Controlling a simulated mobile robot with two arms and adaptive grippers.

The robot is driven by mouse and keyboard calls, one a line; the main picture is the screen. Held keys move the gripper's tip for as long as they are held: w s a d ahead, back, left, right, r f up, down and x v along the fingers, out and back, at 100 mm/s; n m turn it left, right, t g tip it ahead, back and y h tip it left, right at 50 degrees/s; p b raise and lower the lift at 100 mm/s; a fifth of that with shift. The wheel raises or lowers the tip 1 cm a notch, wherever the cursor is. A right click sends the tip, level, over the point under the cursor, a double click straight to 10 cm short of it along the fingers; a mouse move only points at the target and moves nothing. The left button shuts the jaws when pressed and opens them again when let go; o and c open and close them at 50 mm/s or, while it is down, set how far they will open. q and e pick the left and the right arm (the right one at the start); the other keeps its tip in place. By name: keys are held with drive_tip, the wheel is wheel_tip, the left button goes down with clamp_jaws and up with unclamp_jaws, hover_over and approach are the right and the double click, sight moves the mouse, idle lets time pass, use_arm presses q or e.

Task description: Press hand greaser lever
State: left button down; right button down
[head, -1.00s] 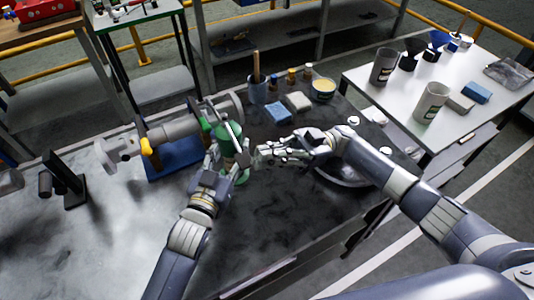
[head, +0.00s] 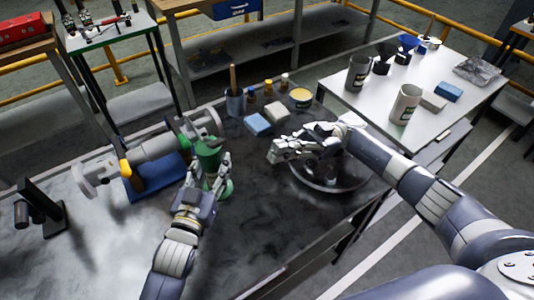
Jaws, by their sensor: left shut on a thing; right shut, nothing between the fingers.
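The green hand greaser (head: 208,152) stands upright on the dark workbench (head: 250,215), left of the picture's middle. My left gripper (head: 211,165) is shut on the greaser's body, with its fingers on either side of it. The fingers hide part of the body; the green base shows to the right of them. The lever cannot be made out clearly near the top, where the pump shaft lies close behind. My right gripper (head: 274,152) is shut and empty, apart from the greaser on its right, above the bench.
A grey pump assembly (head: 150,150) on a blue block lies left of the greaser. Behind are a cup with a wooden handle (head: 234,101), a blue sponge (head: 258,124) and a yellow tin (head: 300,97). A round tray (head: 330,184) sits under my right arm. The front bench is clear.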

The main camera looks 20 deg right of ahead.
drive_tip(key=shift+w+d+f, duration=0.2)
drive_tip(key=shift+w+d, duration=0.05)
drive_tip(key=shift+d, duration=0.35)
drive_tip(key=shift+r, duration=0.1)
idle(0.3)
drive_tip(key=w+a+r+m+h, duration=0.2)
drive_tip(key=w+r+m+h, duration=0.1)
drive_tip(key=r, duration=0.4)
drive_tip(key=w+a+r+m+h, duration=0.3)
drive_tip(key=w+r, duration=0.1)
drive_tip(key=r, duration=0.4)
drive_tip(key=shift+w+a+r+h, duration=0.15)
drive_tip(key=shift+a+r+h, duration=0.05)
drive_tip(key=shift+h, duration=0.1)
drive_tip(key=shift+a, duration=0.1)
hover_over(220, 139)
drive_tip(key=f, duration=0.4)
drive_tip(key=shift+w+a+f, duration=0.1)
drive_tip(key=shift+w+a, duration=0.1)
drive_tip(key=shift+w, duration=0.15)
drive_tip(key=shift+s+d+f, duration=0.15)
drive_tip(key=shift+s+f, duration=0.2)
drive_tip(key=shift+f, duration=0.2)
